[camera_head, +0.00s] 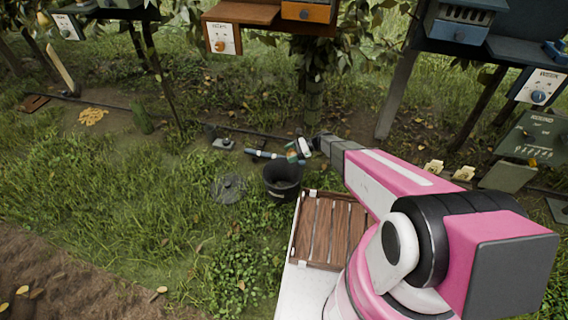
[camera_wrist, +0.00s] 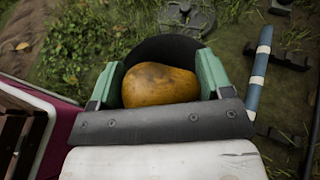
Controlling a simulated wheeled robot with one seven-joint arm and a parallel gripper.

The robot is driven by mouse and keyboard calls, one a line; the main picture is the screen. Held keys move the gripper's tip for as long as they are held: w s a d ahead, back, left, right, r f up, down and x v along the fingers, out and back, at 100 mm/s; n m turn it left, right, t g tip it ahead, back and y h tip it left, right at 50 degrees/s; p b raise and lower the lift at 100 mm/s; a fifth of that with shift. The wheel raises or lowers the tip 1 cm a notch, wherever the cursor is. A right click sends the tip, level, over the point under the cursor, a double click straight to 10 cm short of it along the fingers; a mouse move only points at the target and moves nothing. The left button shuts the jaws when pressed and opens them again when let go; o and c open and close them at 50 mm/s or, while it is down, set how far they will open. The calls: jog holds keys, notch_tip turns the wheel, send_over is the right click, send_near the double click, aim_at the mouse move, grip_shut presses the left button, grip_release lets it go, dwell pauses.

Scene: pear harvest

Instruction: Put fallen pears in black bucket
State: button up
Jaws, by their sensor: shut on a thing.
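My gripper (camera_head: 297,152) is over the black bucket (camera_head: 282,188) in the head view. In the wrist view its green fingers stand on both sides of a brownish-yellow pear (camera_wrist: 160,88) with dark patches, and it is shut on the pear. The dark bucket (camera_wrist: 158,46) shows just behind the pear in that view, with the pear in front of part of its opening. I cannot tell how far above the rim the pear is. The inside of the bucket is dark and its contents are hidden.
A slatted wooden crate (camera_head: 328,232) is beside the bucket. A grey disc (camera_head: 229,188) lies in the grass to its left. A blue-and-white rod (camera_head: 262,154) lies behind it. Yellow pieces (camera_head: 93,116) lie farther left. Wooden stands with boxes (camera_head: 270,12) line the back.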

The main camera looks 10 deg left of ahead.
notch_tip(320, 180, down, 11)
jog(key=s+a+n+g, duration=0.1)
jog(key=s+a, duration=0.1)
jog(key=a, duration=0.1)
jog(key=shift+h, duration=0.3)
jog(key=shift+s, duration=0.1)
jog(key=o, duration=1)
jog(key=shift+d, duration=0.1)
jog(key=v, duration=1)
jog(key=shift+w+d, duration=0.2)
jog(key=shift+d, duration=0.1)
